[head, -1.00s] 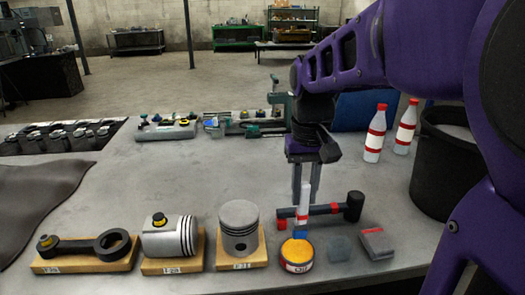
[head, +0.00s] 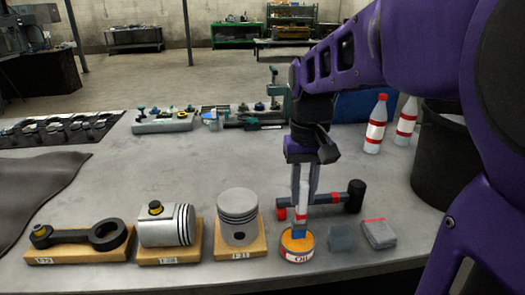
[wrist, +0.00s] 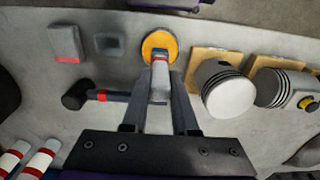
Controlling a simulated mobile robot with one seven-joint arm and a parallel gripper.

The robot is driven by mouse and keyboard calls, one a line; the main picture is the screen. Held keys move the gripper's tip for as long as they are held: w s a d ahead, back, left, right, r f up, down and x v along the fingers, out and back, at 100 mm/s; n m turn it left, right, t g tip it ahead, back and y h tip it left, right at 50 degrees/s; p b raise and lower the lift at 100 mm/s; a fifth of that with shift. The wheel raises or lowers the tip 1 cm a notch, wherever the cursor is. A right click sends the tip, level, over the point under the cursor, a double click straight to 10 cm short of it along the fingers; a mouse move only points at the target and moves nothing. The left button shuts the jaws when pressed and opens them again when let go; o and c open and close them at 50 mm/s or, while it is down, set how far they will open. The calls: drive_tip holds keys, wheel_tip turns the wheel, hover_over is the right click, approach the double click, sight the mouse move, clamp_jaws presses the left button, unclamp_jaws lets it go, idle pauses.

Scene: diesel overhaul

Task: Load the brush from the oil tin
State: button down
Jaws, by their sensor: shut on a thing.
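My gripper (head: 304,188) is shut on the brush (head: 302,208), a white handle with a red band and a blue lower end. The brush is upright, blue end down. The round oil tin (head: 297,254), with an orange top and a red and white side label, stands near the front edge of the bench. The blue end overlaps the orange top in the head view; whether it touches or dips in, I cannot tell. In the wrist view, the brush (wrist: 160,82) lies between the two fingers and its far end covers part of the oil tin (wrist: 151,42).
A hammer (head: 335,202) lies just behind the tin. A piston on a wooden block (head: 238,240) stands left of it; a grey pad (head: 341,240) and a folded cloth (head: 379,233) lie right. Bottles (head: 375,130) and a black bucket (head: 440,160) stand at the right.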

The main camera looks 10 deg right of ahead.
drive_tip(key=shift+f, duration=0.6)
idle(1.5)
wheel_tip(320, 180, up, 7)
drive_tip(key=p, duration=0.6)
drive_tip(key=shift+r, duration=0.1)
idle(0.5)
